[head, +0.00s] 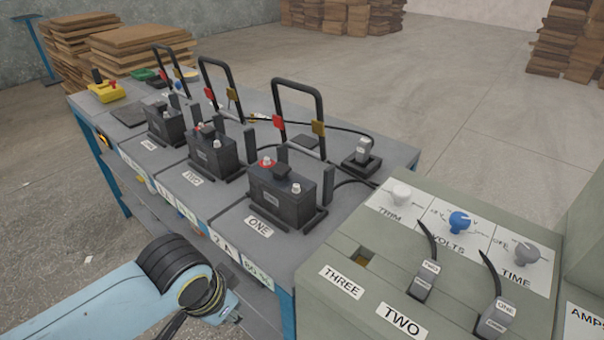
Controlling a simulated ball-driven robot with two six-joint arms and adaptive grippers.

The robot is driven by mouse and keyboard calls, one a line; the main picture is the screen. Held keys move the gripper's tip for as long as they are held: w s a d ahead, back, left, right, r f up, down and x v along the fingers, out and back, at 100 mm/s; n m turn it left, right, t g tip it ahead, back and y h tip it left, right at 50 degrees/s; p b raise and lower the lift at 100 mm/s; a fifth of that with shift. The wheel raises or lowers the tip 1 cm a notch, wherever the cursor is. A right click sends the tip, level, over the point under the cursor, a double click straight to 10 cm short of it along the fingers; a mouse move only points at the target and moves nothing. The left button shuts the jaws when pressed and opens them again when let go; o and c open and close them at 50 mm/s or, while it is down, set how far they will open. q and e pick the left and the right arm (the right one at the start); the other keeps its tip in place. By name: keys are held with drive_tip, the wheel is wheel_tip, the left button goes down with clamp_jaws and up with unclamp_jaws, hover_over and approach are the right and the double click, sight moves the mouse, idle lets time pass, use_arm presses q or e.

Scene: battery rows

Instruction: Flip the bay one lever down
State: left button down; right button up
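The bay one lever (299,84) is a black U-shaped bar standing upright behind the battery of bay one. A red clip and a brownish-yellow clip sit on its two legs. The dark battery (282,197) of bay one stands below and in front of it, above the label ONE (260,227). My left arm reaches in from the bottom left, well short of the lever, and its gripper is not in view. My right gripper is not in view either.
Similar upright levers stand behind the batteries of bay two (213,152) and the third bay (166,126). A grey-green console (345,283) with knobs and two cabled plugs borders the bench (225,222) at right. A small connector (362,152) sits at the bench's right end.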

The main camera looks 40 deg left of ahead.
use_arm(q)
drive_tip(key=w+r+t+p, duration=0.1)
drive_tip(key=w+r+p, duration=0.3)
drive_tip(key=r, duration=0.8)
drive_tip(key=w+r+t+p, duration=0.1)
drive_tip(key=w+r, duration=0.5)
drive_tip(key=r, duration=0.5)
drive_tip(key=w+a+r+t, duration=0.1)
drive_tip(key=w+a+r, duration=0.2)
drive_tip(key=w+r, duration=0.6)
drive_tip(key=w+a+r+t+h, duration=0.1)
drive_tip(key=w+a+r, duration=0.3)
drive_tip(key=w+r, duration=0.5)
drive_tip(key=shift+r+t+p, duration=0.25)
drive_tip(key=shift+t+p, duration=0.05)
drive_tip(key=shift+t, duration=0.2)
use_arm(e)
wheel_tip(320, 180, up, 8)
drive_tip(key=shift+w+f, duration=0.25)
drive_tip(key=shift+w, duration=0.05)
use_arm(q)
drive_tip(key=shift+w+f, duration=0.1)
drive_tip(key=shift+w, duration=0.05)
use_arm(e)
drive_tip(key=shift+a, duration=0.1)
